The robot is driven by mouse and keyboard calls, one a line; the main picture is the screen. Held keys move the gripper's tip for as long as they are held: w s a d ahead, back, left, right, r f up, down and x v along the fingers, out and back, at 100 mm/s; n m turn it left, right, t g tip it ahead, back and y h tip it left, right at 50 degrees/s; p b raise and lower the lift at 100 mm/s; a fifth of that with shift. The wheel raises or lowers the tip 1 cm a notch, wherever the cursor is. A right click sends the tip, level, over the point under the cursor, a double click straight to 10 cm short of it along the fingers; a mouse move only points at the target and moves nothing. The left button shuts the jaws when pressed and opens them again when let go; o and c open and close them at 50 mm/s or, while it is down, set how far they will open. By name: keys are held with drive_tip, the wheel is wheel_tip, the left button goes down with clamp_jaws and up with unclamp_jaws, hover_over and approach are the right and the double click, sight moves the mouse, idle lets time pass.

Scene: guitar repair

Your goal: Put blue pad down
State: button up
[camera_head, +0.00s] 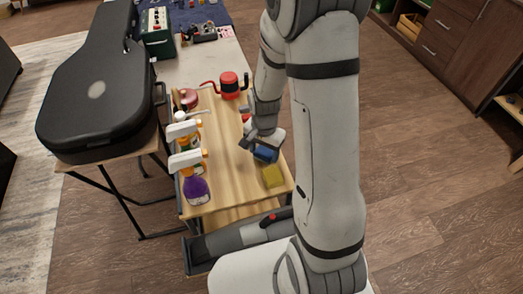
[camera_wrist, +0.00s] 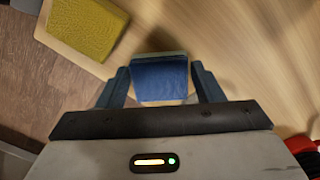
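The blue pad (camera_wrist: 160,79) sits between the two fingers of my gripper (camera_wrist: 161,72) in the wrist view, with a finger close against each side. My gripper is shut on it. In the head view, the blue pad (camera_head: 265,154) shows just below my gripper (camera_head: 261,143), over the right part of the wooden cart top (camera_head: 232,170). I cannot tell whether the pad's underside touches the wood.
A yellow pad (camera_head: 272,176) lies near the cart's front right corner, close to the blue pad. Spray bottles (camera_head: 195,188) stand along the left edge. A red canister (camera_head: 229,84) stands at the back. The middle of the top is bare.

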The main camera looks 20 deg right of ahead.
sight(264, 152)
drive_tip(key=shift+o, duration=1.4)
drive_tip(key=shift+r, duration=0.1)
wheel_tip(264, 152, up, 12)
drive_tip(key=p, duration=0.1)
drive_tip(key=s+r+n+t, duration=0.2)
drive_tip(key=s+r+n, duration=0.7)
drive_tip(key=s+r, duration=0.2)
drive_tip(key=s, duration=0.2)
drive_tip(key=shift+s+a+t, duration=0.3)
drive_tip(key=shift+s, duration=0.1)
drive_tip(key=shift+o, duration=0.3)
drive_tip(key=shift+o, duration=0.3)
drive_tip(key=shift+w, duration=0.1)
